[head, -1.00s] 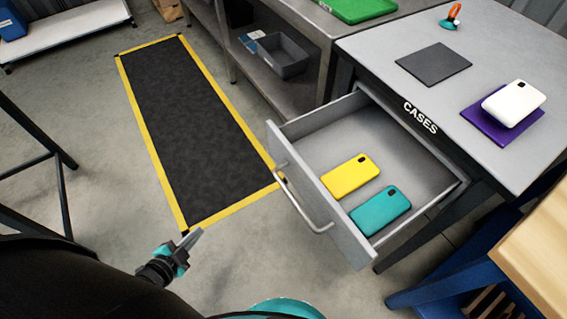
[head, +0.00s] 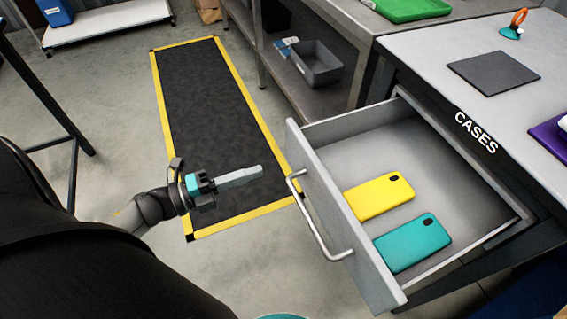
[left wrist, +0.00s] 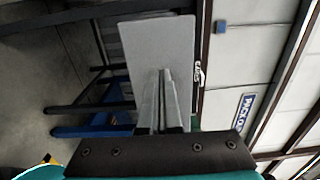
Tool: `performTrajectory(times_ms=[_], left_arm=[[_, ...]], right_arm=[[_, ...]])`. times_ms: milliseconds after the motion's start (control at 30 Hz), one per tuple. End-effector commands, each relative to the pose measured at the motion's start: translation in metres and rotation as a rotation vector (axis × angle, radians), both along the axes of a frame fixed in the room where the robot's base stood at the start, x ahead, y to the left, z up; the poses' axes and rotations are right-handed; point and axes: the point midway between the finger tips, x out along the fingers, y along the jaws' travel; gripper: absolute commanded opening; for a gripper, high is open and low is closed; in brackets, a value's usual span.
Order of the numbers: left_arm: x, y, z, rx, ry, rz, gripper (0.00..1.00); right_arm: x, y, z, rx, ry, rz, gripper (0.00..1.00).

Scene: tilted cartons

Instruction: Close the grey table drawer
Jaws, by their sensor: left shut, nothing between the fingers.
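The grey table drawer (head: 338,222) stands pulled out from the table labelled CASES. Its curved metal handle (head: 318,222) is on the front panel, facing my left arm. Inside lie a yellow phone case (head: 380,196) and a teal phone case (head: 412,243). My left gripper (head: 260,172) is shut and empty, to the left of the drawer front and apart from the handle. In the left wrist view the shut fingers (left wrist: 165,78) appear in front of a grey panel (left wrist: 160,45), which looks like the drawer front. My right gripper is not in view.
A shelf with a grey bin (head: 316,64) stands behind. A black, yellow-edged floor mat (head: 215,120) lies left of the drawer.

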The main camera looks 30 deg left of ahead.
Motion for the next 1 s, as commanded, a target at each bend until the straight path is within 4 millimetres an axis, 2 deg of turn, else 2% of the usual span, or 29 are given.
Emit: performTrajectory(times_ms=[33,200,400,1000], left_arm=[[0.01,-0.008,-0.001,0.0,-0.005,-0.002,0.0],[0.036,-0.028,-0.001,-0.002,-0.002,0.0,0.0],[0.055,-0.043,-0.001,-0.001,0.0,0.0,0.0],[0.063,-0.049,0.0,-0.002,0.002,0.001,0.0]], right_arm=[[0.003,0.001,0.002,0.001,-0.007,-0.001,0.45],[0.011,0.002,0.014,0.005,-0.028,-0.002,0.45],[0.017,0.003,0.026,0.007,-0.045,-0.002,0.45],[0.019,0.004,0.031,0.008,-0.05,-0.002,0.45]])
